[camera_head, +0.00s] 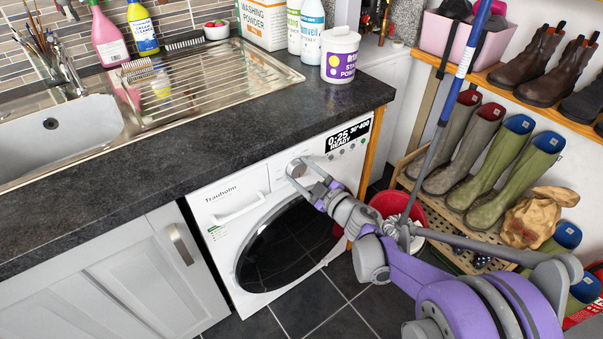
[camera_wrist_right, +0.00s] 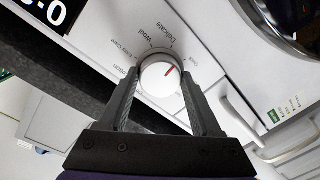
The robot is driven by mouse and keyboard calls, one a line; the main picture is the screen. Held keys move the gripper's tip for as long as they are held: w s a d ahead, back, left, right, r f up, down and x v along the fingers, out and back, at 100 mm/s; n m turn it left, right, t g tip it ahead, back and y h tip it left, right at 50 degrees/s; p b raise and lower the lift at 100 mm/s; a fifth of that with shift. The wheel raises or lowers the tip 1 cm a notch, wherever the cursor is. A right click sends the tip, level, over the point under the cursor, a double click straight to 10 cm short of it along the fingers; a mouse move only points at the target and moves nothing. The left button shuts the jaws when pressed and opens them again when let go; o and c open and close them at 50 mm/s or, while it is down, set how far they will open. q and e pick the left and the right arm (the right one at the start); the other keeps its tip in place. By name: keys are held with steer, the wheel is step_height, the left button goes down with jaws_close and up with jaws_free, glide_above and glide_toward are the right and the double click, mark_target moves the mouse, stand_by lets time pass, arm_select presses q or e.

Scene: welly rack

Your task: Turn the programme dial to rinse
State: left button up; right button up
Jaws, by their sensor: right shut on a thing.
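The washing machine (camera_head: 262,205) stands under the dark worktop. Its display (camera_head: 349,137) reads 0:25, READY, 30° and 400. The round programme dial (camera_head: 297,168) is at the top of its front. In the right wrist view the white dial (camera_wrist_right: 158,80) has a red mark pointing up and right, between "Delicate" and a short, hard-to-read label. "Cotton", "Easy Care" and "Wool" run round its left and top. I cannot see a rinse label; the fingers hide part of the ring. My right gripper (camera_head: 310,181) is shut on the dial, one finger on each side. My left gripper is out of view.
A red and white bucket (camera_head: 392,208) stands right of the machine, near the boot rack (camera_head: 449,216). A mop handle (camera_head: 462,62) leans there. The drawer handle (camera_head: 238,209) is left of the dial. Bottles and tubs stand on the worktop (camera_head: 205,140) above.

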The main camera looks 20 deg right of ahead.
steer(key=m, duration=0.6)
steer(key=shift+f, duration=0.1)
steer(key=m, duration=0.6)
steer(key=shift+y+b, duration=0.3)
steer(key=shift+b, duration=0.05)
steer(key=shift+m, duration=0.3)
steer(key=o, duration=1.4)
steer(key=shift+c, duration=0.2)
steer(key=p+v, duration=0.1)
steer(key=v, duration=0.9)
steer(key=shift+s, duration=0.4)
steer(key=shift+f, duration=0.15)
